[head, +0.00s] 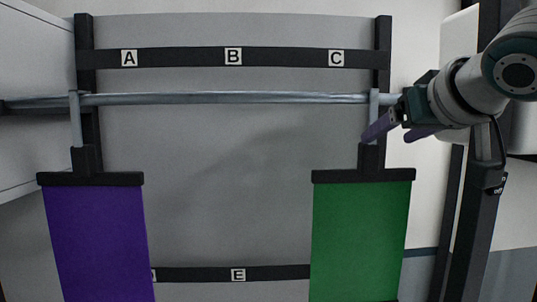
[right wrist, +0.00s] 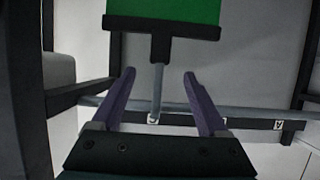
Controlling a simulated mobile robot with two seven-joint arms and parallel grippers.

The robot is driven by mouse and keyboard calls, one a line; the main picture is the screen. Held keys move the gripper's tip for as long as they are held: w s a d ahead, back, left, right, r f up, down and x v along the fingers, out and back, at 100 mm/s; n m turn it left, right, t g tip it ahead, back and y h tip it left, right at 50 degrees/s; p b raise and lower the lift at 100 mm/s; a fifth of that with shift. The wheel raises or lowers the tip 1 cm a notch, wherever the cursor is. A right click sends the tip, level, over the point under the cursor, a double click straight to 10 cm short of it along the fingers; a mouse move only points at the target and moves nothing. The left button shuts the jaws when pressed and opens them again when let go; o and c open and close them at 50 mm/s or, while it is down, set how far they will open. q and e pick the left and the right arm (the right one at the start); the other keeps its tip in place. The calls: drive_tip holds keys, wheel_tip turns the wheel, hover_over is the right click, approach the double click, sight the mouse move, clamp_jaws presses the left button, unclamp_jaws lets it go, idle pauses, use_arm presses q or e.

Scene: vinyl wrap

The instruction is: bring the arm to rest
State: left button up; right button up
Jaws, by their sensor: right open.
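My right gripper (head: 400,133) is at the right of the head view, beside the top of the green sheet's hanger. In the right wrist view its two purple fingers (right wrist: 158,95) stand apart, with the grey hanger rod between them in the picture; whether they touch it I cannot tell. The green sheet (head: 361,240) hangs from a black holder (head: 364,175) on the grey bar (head: 230,98), below label C. It also shows in the right wrist view (right wrist: 175,10). My left gripper is not in view.
A purple sheet (head: 98,243) hangs at the left below label A (head: 129,58). Label B (head: 233,57) and label C (head: 336,57) sit on the black upper rail. Label E (head: 238,275) is on the lower rail. The bar's middle stretch is free. A dark post stands at the right.

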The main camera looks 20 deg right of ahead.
drive_tip(key=s+a+f+n+g+y, duration=0.1)
drive_tip(key=s+a+f+g, duration=0.1)
drive_tip(key=s+a+f, duration=0.45)
drive_tip(key=s+a+f+n+g+y, duration=0.1)
drive_tip(key=s+f+n+g, duration=0.15)
drive_tip(key=f, duration=0.65)
drive_tip(key=s+a+f+g, duration=0.1)
drive_tip(key=s+f, duration=0.2)
drive_tip(key=s, duration=0.4)
drive_tip(key=s+a+f+g, duration=0.2)
drive_tip(key=s+f, duration=0.2)
drive_tip(key=s, duration=0.3)
drive_tip(key=s+a+f+g+y, duration=0.1)
drive_tip(key=s+a+f+g, duration=0.1)
drive_tip(key=s, duration=0.5)
drive_tip(key=shift+s+f+n, duration=0.2)
drive_tip(key=shift+f+n, duration=0.25)
drive_tip(key=shift+f, duration=0.25)
